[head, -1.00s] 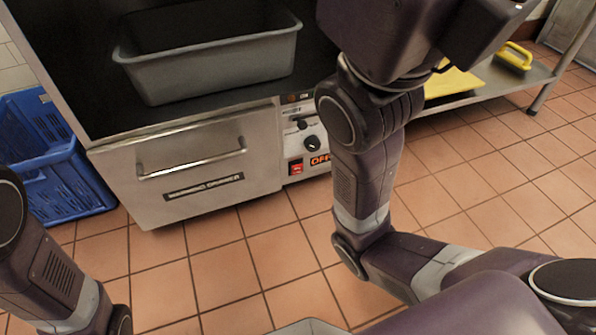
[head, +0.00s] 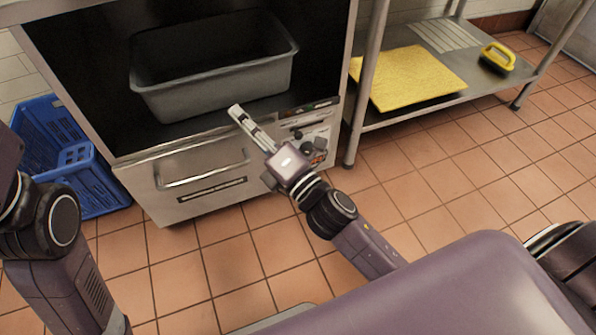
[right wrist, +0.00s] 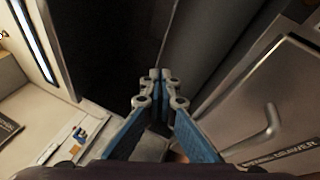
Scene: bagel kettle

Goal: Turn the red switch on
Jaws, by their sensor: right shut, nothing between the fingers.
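The steel control panel (head: 310,128) with dark knobs is right of the warming drawer in the head view. An orange-red patch of its label shows, but my right wrist covers the lower panel and I cannot make out the red switch. My right gripper (head: 238,112) is shut and empty, up and left of the panel, in front of the drawer's top edge. In the right wrist view its fingertips (right wrist: 160,76) meet, and no red switch is visible. My left arm is at the left edge of the head view; its gripper is out of view.
The warming drawer (head: 186,195) is closed, with a protruding bar handle (head: 203,175). A grey tub (head: 215,88) sits in the dark opening above. A blue crate (head: 70,160) stands left. A steel shelf (head: 400,108) holds a yellow board (head: 408,75) and a yellow-handled brush (head: 498,57).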

